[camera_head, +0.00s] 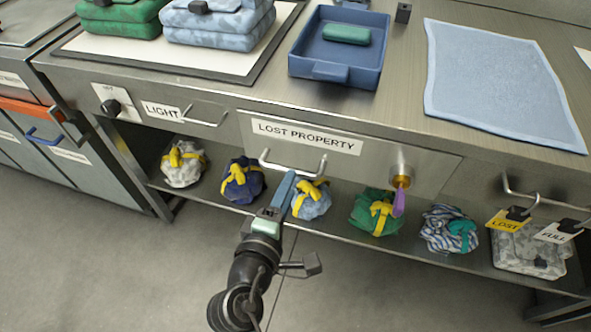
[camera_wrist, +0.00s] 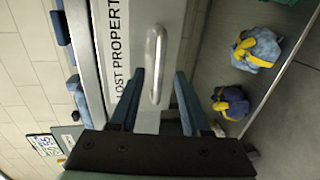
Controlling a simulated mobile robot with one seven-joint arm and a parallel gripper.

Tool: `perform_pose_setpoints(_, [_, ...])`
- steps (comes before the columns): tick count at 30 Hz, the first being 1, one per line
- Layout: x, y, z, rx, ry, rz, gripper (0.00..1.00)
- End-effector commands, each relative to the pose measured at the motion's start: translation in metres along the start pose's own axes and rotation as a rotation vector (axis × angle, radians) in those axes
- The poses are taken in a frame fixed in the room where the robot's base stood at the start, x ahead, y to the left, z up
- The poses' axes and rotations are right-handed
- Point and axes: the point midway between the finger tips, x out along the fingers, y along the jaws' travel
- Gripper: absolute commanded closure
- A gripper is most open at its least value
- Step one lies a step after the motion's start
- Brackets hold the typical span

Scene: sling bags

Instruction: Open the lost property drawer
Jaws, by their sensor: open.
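The lost property drawer (camera_head: 370,165) is a steel front labelled "LOST PROPERTY" under the worktop, and it looks flush and shut. Its bar handle (camera_head: 293,172) is below the label. My gripper (camera_head: 287,183) is in front of the handle's middle, with blue fingers reaching towards it. In the wrist view the fingers are open, one on each side of the handle (camera_wrist: 158,45). The fingertips are close to the bar, but I cannot tell whether they touch it. A brass lock (camera_head: 402,168) with a purple-tagged key (camera_head: 400,200) is at the drawer's right.
A smaller front labelled "LIGHT" (camera_head: 160,111) with a black knob (camera_head: 112,107) is to the left. Several bundled bags, such as a green one (camera_head: 366,215), lie on the shelf below. A blue tray (camera_head: 335,73) and a blue mat (camera_head: 500,80) are on the worktop.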

Motion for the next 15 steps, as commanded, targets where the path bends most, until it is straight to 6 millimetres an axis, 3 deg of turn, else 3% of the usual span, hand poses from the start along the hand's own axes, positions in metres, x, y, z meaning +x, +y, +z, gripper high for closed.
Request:
perform_pose_setpoints(6, [0.039, 0.0, 0.0, 0.002, -0.002, 0.001, 0.53])
perform_pose_setpoints(15, [0.057, 0.001, 0.0, 0.002, 0.0, 0.0, 0.53])
